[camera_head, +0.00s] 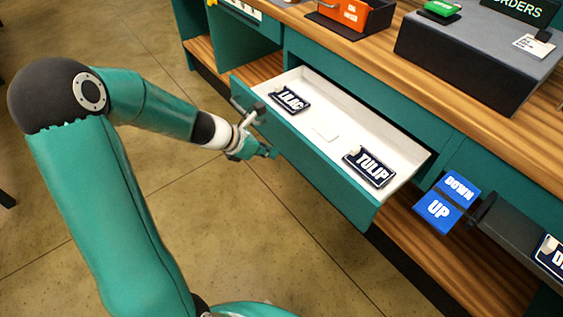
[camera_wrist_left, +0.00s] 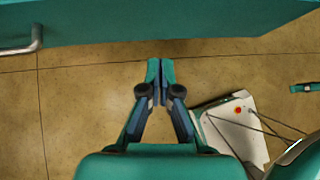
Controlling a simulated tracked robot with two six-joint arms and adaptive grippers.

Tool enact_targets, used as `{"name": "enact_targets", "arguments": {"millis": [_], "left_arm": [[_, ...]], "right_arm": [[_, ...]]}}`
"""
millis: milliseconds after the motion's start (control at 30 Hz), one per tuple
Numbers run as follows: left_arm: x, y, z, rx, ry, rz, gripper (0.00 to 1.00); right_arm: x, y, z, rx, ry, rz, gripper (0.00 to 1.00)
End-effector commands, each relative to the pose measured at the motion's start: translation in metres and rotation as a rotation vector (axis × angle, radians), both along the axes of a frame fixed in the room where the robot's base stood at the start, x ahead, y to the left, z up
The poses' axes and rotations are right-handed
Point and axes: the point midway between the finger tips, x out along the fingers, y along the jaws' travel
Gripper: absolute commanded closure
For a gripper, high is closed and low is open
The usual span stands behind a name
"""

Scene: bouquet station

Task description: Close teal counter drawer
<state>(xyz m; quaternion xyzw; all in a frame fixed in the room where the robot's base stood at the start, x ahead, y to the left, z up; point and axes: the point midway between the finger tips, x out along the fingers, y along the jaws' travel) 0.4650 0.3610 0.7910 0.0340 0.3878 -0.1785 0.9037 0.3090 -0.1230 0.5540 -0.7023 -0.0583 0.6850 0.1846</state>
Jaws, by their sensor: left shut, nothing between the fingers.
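The teal counter drawer (camera_head: 318,164) stands open, pulled out from the counter, its white inside showing. It holds a dark LILAC tag (camera_head: 290,100) and a dark TULIP tag (camera_head: 370,167). A metal bar handle (camera_wrist_left: 24,46) is on its front, at the upper left in the left wrist view. My left gripper (camera_head: 268,153) is shut and empty, outside the drawer front and pointing at it. In the left wrist view the closed fingertips (camera_wrist_left: 160,66) are just short of the teal front (camera_wrist_left: 180,18); contact is hard to tell. My right gripper is not in view.
The wooden countertop (camera_head: 340,60) carries an orange bin (camera_head: 345,14) and a dark grey box (camera_head: 470,60). Blue DOWN (camera_head: 457,187) and UP (camera_head: 437,211) signs are right of the drawer. Open tiled floor (camera_head: 280,260) lies before the counter.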

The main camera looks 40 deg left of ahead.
Motion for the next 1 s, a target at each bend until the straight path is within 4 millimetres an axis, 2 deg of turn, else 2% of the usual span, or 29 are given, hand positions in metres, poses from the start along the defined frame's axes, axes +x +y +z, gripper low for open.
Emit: {"name": "enact_targets", "arguments": {"millis": [33,100,200,333,467,867,900,1000], "left_arm": [[-0.006,0.025,-0.006,0.033,-0.026,0.052,1.0],[-0.013,0.043,-0.004,0.057,-0.038,0.092,1.0],[-0.019,0.054,-0.005,0.07,-0.04,0.119,1.0],[-0.016,0.055,-0.012,0.068,-0.033,0.124,1.0],[-0.004,0.051,-0.024,0.069,-0.034,0.119,1.0],[0.05,0.038,-0.082,0.069,-0.032,0.118,1.0],[0.057,0.036,-0.076,0.07,-0.035,0.116,1.0],[0.071,0.033,-0.075,0.072,-0.034,0.117,1.0]], "right_arm": [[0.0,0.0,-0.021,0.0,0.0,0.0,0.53],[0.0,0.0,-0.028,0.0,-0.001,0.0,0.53],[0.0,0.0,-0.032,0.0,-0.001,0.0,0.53],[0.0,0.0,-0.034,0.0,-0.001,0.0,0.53],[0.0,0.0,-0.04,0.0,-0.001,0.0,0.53],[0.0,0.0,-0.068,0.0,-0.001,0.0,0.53],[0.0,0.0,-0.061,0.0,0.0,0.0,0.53],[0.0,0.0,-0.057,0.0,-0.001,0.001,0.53]]}}
